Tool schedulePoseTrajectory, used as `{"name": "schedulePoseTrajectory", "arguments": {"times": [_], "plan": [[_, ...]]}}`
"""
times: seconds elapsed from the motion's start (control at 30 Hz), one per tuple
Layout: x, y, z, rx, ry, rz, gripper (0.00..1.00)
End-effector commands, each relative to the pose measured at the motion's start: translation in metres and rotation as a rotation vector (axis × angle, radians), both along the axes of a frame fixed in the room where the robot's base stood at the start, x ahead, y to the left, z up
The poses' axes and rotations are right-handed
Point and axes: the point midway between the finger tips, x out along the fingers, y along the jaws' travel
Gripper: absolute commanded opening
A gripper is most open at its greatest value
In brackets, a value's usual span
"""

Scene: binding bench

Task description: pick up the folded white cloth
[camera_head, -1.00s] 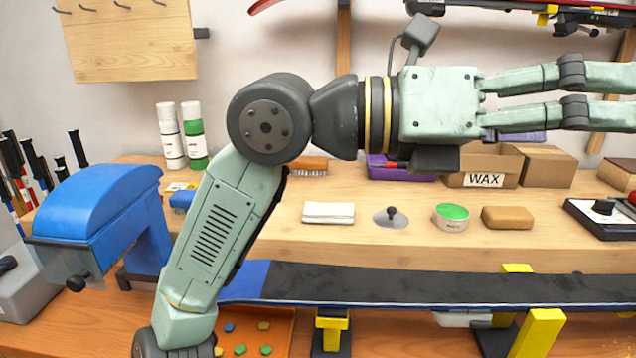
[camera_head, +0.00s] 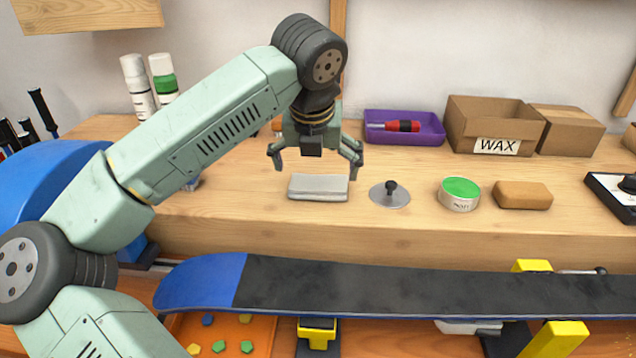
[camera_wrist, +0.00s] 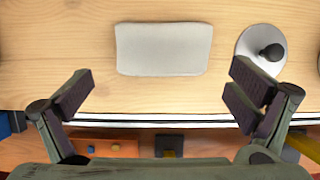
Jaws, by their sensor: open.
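The folded white cloth (camera_head: 318,188) lies flat on the wooden bench shelf, left of a round metal disc with a black knob. In the wrist view the cloth (camera_wrist: 163,49) shows whole, ahead of and between the fingers. My gripper (camera_head: 316,166) points down just above and behind the cloth in the head view, its two fingers spread wide. In the wrist view my gripper (camera_wrist: 160,95) is open and empty, apart from the cloth. Nothing hides the cloth.
The knobbed disc (camera_head: 390,194) lies close right of the cloth, then a green-topped tin (camera_head: 459,194) and a tan block (camera_head: 523,195). A purple tray (camera_head: 404,133) and WAX box (camera_head: 491,125) stand behind. A snowboard (camera_head: 400,287) runs along the front.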

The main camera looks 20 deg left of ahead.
Motion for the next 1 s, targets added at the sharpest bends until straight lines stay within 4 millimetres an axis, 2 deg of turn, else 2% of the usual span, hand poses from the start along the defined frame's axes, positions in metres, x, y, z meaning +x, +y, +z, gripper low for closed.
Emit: {"name": "schedulePoseTrajectory", "arguments": {"times": [0.17,0.4,0.7,1.0], "plan": [[0.009,0.0,-0.012,-0.005,0.001,-0.003,1.0],[0.023,0.004,-0.043,-0.003,0.0,-0.002,1.0],[0.025,0.005,-0.048,-0.001,-0.001,-0.002,0.99],[0.025,0.005,-0.048,-0.001,-0.001,-0.002,0.79]]}}
